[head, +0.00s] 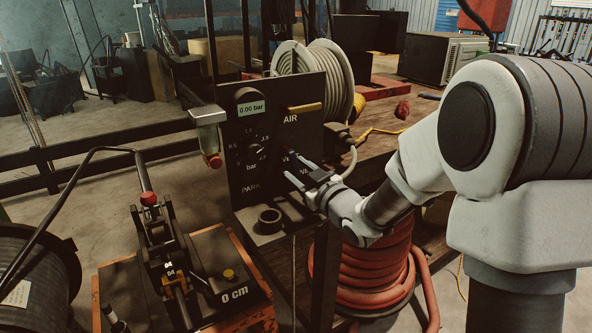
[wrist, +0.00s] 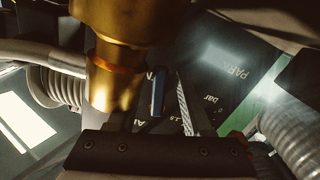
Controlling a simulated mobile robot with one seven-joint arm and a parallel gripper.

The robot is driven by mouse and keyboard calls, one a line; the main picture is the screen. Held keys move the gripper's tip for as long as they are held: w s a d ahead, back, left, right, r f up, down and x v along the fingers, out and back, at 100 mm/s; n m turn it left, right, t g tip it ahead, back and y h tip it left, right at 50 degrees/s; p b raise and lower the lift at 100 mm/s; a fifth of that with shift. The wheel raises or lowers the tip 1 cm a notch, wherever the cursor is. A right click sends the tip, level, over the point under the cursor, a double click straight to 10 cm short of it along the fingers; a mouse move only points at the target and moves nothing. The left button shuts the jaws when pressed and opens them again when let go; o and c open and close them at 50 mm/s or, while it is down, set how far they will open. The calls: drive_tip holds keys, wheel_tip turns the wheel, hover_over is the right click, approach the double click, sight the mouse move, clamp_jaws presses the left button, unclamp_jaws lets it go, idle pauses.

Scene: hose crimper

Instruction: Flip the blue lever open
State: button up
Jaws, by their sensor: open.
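In the wrist view a narrow blue piece (wrist: 158,92), which looks like the blue lever, stands beside a large brass fitting (wrist: 115,75). It appears between my fingers; I cannot tell whether they touch it. In the head view I cannot clearly make out the blue lever near the fingers. My gripper (head: 298,170) is open, its two fingers pointing at the lower right of the dark control panel (head: 240,170). My gripper also shows in the wrist view (wrist: 158,105), with a ridged finger right of the blue piece.
A yellow lever (head: 305,107) sits above the AIR label. The panel has a 0.00 bar display (head: 251,107) and a round knob (head: 256,151). A red hose coil (head: 375,270) stands below my arm. The crimper (head: 165,250) stands left, a pale hose reel (head: 315,62) behind.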

clamp_jaws()
idle(0.3)
drive_tip(key=shift+s+a+m, duration=0.15)
drive_tip(key=shift+a+m, duration=0.1)
drive_tip(key=shift+m, duration=0.55)
drive_tip(key=shift+s+a+m, duration=0.1)
drive_tip(key=shift+a+m, duration=0.1)
drive_tip(key=shift+m, duration=0.6)
drive_tip(key=shift+f, duration=0.1)
unclamp_jaws()
